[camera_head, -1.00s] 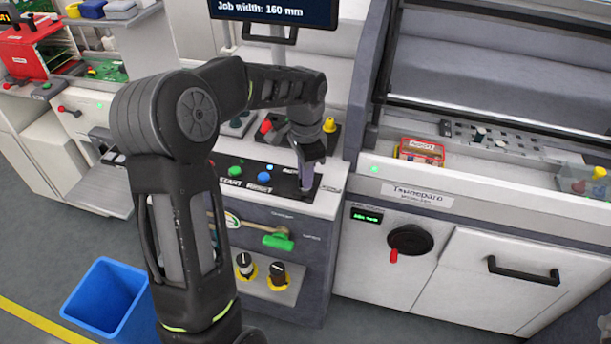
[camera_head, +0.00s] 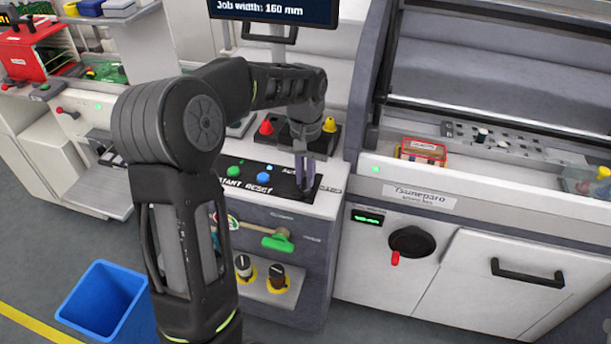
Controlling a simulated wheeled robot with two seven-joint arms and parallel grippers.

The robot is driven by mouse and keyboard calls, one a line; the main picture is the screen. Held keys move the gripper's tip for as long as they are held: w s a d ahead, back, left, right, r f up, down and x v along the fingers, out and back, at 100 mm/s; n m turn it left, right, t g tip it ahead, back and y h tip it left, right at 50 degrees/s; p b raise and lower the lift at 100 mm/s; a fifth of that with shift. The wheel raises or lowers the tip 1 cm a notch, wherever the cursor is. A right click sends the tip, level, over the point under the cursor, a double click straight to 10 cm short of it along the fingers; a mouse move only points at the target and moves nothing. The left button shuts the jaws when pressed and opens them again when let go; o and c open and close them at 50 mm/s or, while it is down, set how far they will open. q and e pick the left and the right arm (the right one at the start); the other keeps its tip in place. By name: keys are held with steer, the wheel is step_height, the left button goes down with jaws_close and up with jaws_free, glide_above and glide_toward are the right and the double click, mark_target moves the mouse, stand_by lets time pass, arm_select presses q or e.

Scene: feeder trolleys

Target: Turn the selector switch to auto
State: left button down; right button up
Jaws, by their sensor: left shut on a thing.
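My left arm reaches in from the left, and my left gripper (camera_head: 304,183) points down at the right end of a black control panel (camera_head: 283,190). It is shut on the selector switch, which the fingers almost wholly hide, so its pointing direction cannot be read. The panel has a green START button (camera_head: 233,171) and a blue RESET button (camera_head: 263,178) to the left of the gripper. Part of a label shows behind the fingers, too covered to read. My right gripper is not in view.
A monitor (camera_head: 276,10) stands above the panel. A machine with a rotary handle (camera_head: 411,242) stands to the right. A blue bin (camera_head: 105,298) is on the floor at left.

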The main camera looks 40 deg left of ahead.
mark_target(305, 178)
arm_select(q)
steer(key=shift+n, duration=0.5)
steer(key=c, duration=1.5)
jaws_free()
steer(key=shift+r, duration=0.1)
step_height(305, 178, up, 8)
steer(key=shift+f+b, duration=0.15)
steer(key=shift+b, duration=0.3)
steer(key=shift+f, duration=0.1)
